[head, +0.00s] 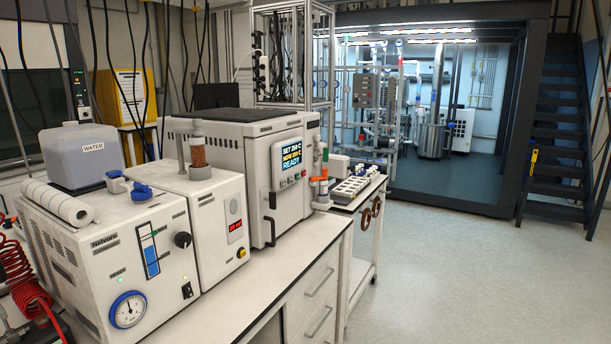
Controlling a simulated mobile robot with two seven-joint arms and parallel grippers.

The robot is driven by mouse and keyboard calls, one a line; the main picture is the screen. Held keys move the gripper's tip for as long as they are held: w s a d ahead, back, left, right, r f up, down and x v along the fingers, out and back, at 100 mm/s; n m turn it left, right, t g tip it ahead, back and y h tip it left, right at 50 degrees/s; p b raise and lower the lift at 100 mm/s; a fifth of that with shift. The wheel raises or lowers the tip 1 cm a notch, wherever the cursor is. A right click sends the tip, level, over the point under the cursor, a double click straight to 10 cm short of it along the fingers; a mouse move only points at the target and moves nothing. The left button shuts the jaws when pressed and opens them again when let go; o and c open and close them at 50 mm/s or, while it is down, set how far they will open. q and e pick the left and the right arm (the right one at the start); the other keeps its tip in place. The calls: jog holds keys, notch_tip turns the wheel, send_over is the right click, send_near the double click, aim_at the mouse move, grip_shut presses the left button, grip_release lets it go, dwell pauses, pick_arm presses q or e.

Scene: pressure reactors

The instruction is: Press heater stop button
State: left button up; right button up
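I cannot pick out a heater stop button for certain. A heated white cabinet (240,165) stands on the bench, with a lit display (291,163) that reads SET, NOW and READY; the digits are hard to read. A grey control panel (366,90) with small buttons or lamps is in the lit enclosure at the back. A dark switch box (80,95) with a green light is at the upper left. The small white unit (218,220) has a red display and a yellow-ringed knob or button (241,253). Neither of my grippers is in view.
The white bench (270,282) fills the left and centre, with a gauge unit (122,262), a water tank (83,155) and a red coiled hose (22,268). A side cart (355,205) stands beyond. Open floor (450,270) lies right; dark stairs (560,130) are at far right.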

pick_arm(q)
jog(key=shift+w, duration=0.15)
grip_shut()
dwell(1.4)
